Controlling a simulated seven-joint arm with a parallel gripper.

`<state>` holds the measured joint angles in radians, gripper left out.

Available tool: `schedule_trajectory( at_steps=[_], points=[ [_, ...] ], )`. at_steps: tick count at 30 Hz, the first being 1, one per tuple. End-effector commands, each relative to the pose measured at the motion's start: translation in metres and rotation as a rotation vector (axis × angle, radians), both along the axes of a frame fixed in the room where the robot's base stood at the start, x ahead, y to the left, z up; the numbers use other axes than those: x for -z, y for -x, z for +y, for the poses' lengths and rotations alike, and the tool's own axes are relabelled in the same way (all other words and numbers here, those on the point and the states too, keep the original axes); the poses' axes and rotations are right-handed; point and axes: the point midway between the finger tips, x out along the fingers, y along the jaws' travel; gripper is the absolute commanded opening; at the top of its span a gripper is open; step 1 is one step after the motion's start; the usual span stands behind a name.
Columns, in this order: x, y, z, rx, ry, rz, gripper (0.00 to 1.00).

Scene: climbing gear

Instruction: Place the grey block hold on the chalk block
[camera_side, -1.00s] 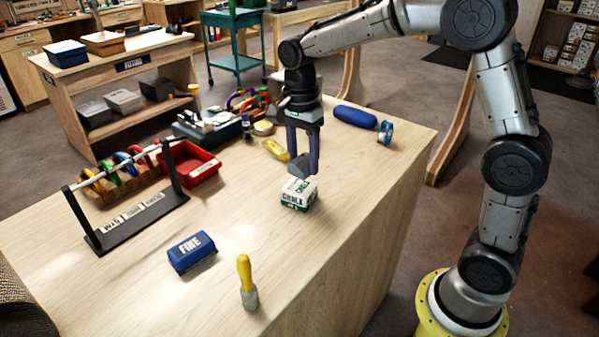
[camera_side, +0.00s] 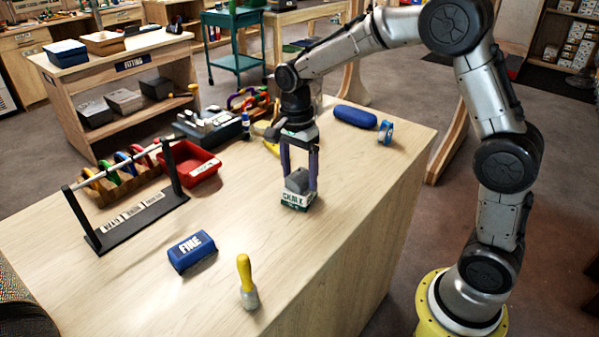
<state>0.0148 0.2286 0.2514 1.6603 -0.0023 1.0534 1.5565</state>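The grey block hold (camera_side: 298,181) rests on top of the white and green chalk block (camera_side: 297,200) and covers most of its top face. The chalk block sits on the wooden table near its right side. My gripper (camera_side: 299,184) points straight down over them. One purple finger stands on each side of the grey hold, and the fingers look spread a little wider than the hold. Small gaps at the fingertips are hard to make out at this size.
A blue "FINE" box (camera_side: 192,251) and a yellow-handled brush (camera_side: 246,281) stand in front. A rack of carabiners (camera_side: 130,195) and a red tray (camera_side: 190,164) are left. A blue roll (camera_side: 355,117) and blue tape (camera_side: 386,132) lie behind. The table right of the chalk block is clear.

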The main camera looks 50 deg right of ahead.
Motion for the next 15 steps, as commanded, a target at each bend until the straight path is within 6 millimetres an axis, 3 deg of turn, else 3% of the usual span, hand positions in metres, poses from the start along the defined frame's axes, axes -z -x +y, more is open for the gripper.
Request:
schedule_trajectory(
  at_steps=[10,15],
  points=[
    [-0.002,0.000,0.000,0.000,0.000,-0.001,0.84],
    [-0.021,-0.002,0.000,0.000,0.000,-0.006,0.84]
  ],
)
